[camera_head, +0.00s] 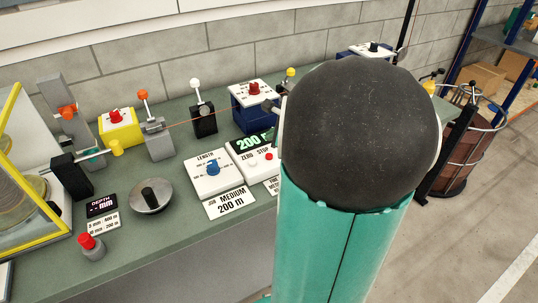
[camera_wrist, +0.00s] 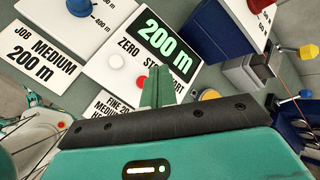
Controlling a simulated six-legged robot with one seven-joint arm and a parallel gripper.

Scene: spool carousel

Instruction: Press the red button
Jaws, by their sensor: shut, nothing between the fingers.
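A small red button (camera_head: 269,156) sits under STOP on the white counter panel (camera_head: 240,158), right of a white button (camera_head: 252,163) under ZERO. In the wrist view the red button (camera_wrist: 142,83) is just left of my gripper's fingertips (camera_wrist: 158,70), partly behind a finger. My gripper is shut and empty, its green fingers reaching over the panel near STOP. I cannot tell whether it touches the button. The display (camera_wrist: 166,37) reads 200 m. In the head view my arm hides the gripper and the panel's right side.
Other red-topped controls stand on the green bench (camera_head: 125,245): a yellow box (camera_head: 120,131), a grey post (camera_head: 90,248) and a blue box (camera_head: 248,118). A white LENGTH panel (camera_head: 212,180) with a blue knob and a JOB MEDIUM 200 m card (camera_head: 230,204) lie left of the counter.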

